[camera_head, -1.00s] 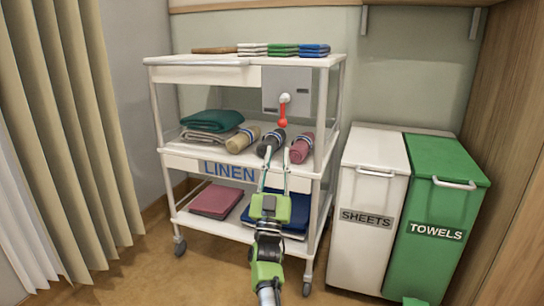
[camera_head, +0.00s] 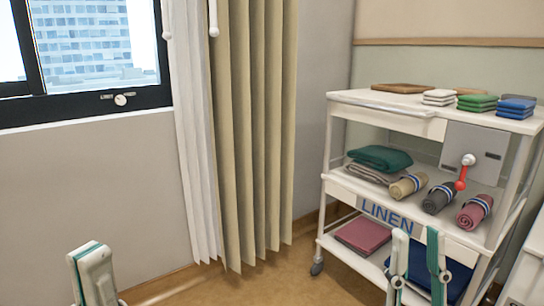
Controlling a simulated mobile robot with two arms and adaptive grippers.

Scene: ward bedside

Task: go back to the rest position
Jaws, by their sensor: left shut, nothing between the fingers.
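My left gripper (camera_head: 93,274) shows at the bottom left of the head view, with its pale fingers shut together and nothing between them. The rest of both arms is below the picture.
The trolley holds rolled towels, including a tan roll (camera_head: 408,185), and folded cloths such as a green one (camera_head: 380,158). A long curtain (camera_head: 262,130) hangs beside a window (camera_head: 85,50) at the left. Floor shows between curtain and trolley.

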